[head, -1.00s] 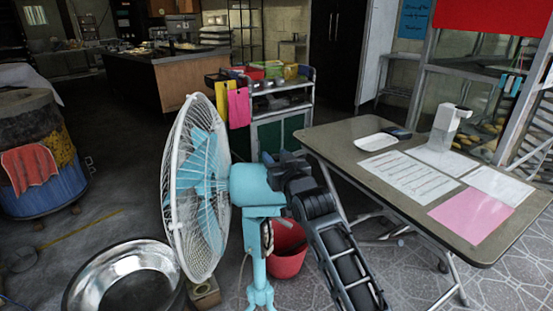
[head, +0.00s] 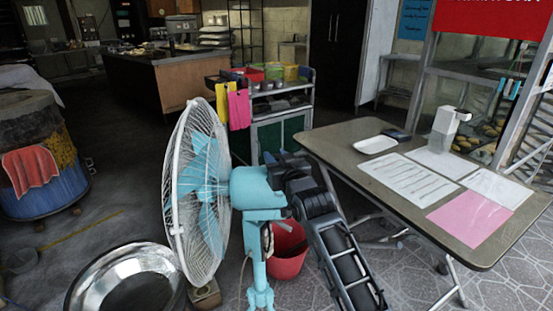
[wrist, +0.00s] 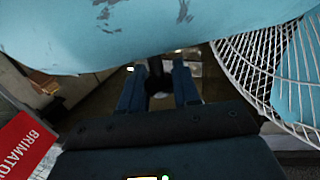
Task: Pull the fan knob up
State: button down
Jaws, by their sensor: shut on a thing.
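The light blue standing fan (head: 250,187) has a round white cage on its left and a blue motor housing at the middle of the head view. My gripper (head: 283,158) is at the upper right side of the housing, its fingertips mostly hidden there. In the wrist view, the blue housing (wrist: 150,30) fills the top and the cage (wrist: 262,65) is at the right. My gripper (wrist: 158,88) has its two fingers on either side of a dark, narrow piece, the fan knob (wrist: 156,70), and is shut on it. The knob is not clearly seen in the head view.
A table (head: 330,140) with papers and a dispenser stands close on the right. A red bucket (head: 288,255) is behind the fan's stand. A large metal bowl (head: 95,275) is at lower left. A cart (head: 283,115) stands behind.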

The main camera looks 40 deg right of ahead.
jog(key=shift+r, duration=0.25)
jog(key=c, duration=1.1)
grip_release()
jog(key=shift+o, duration=1.4)
jog(key=v, duration=0.7)
jog(key=shift+s, duration=0.35)
jog(key=shift+a+f, duration=0.1)
jog(key=shift+a, duration=0.1)
jog(key=s+a+f+n+y, duration=0.1)
jog(key=s+a+f, duration=0.2)
jog(key=s+a, duration=0.25)
jog(key=s+a+f+n+y+p, duration=0.1)
jog(key=s+a+f+y, duration=0.2)
jog(key=s, duration=0.4)
jog(key=s+a+f+n, duration=0.1)
jog(key=s+a+f, duration=0.1)
jog(key=s+a, duration=0.4)
jog(key=s+a+r+n+y, duration=0.1)
jog(key=s+a+r, duration=0.2)
jog(key=s, duration=0.7)
jog(key=s+a+r+n+g+y+p, duration=0.1)
jog(key=s+a, duration=0.4)
jog(key=s, duration=0.6)
jog(key=shift+r+g+y, duration=0.3)
jog(key=shift+r+y, duration=0.5)
jog(key=shift+r, duration=0.1)
